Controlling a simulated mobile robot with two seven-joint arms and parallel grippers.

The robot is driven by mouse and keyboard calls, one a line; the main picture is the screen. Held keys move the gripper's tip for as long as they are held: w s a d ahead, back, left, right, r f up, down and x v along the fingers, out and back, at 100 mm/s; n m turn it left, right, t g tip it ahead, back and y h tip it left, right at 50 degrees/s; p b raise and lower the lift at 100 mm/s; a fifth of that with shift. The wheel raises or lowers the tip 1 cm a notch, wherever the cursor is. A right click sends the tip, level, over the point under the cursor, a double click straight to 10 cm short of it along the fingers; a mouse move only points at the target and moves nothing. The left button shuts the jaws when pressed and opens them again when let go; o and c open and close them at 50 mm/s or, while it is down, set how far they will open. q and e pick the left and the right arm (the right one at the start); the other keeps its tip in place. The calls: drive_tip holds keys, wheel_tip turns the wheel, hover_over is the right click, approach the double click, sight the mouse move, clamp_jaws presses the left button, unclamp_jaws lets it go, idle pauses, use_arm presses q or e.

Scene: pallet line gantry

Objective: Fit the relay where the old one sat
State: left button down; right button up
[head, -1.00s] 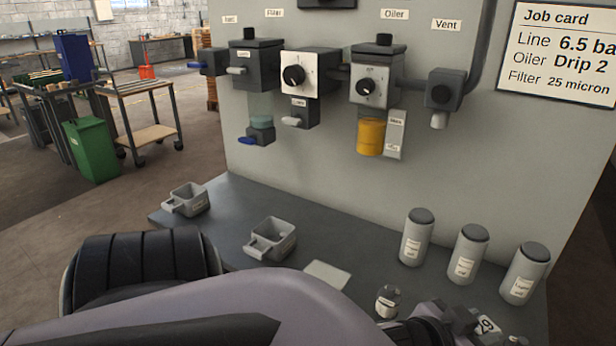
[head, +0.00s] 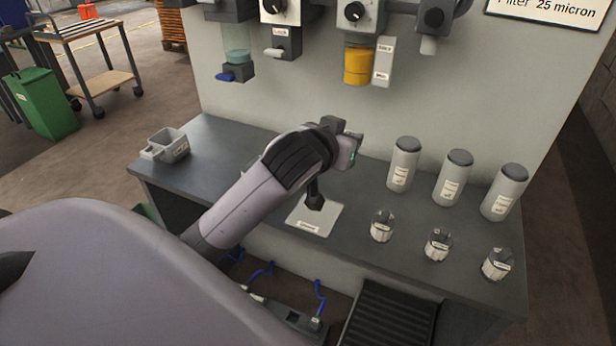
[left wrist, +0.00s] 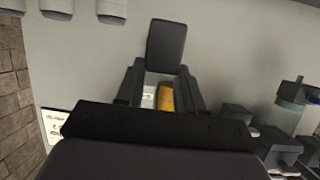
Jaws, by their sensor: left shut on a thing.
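My left gripper (head: 342,130) is in front of the grey wall panel, above the bench, with its arm coming from the lower left. In the left wrist view the gripper (left wrist: 163,78) is shut on a plain dark grey block (left wrist: 167,45) that sticks out past the fingertips. In the head view the block cannot be made out. No label reading relay is legible, and no empty relay seat can be told. On the panel are a teal filter bowl (head: 237,57), a lock unit (head: 281,44) and a yellow oiler bowl (head: 358,66). The right gripper is not in view.
Three grey canisters (head: 453,178) and three small clear bowls (head: 438,244) stand on the bench's right side. A grey tray (head: 168,147) stands at the left end. A labelled pale card (head: 318,221) lies in the middle. The bench (head: 215,150) is clear beside the left tray.

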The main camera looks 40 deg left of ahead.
use_arm(q)
drive_tip(key=w+a+r+n, duration=0.1)
drive_tip(key=w+a+r, duration=0.3)
drive_tip(key=r, duration=0.2)
drive_tip(key=shift+y, duration=0.4)
drive_tip(key=shift+s+a+f+b, duration=0.1)
drive_tip(key=shift+f+b, duration=0.35)
drive_tip(key=shift+f, duration=4.6)
drive_tip(key=shift+s+f+b, duration=0.1)
drive_tip(key=shift+f+b, duration=0.3)
drive_tip(key=shift+f, duration=4.6)
drive_tip(key=shift+f, duration=0.1)
drive_tip(key=c, duration=0.7)
unclamp_jaws()
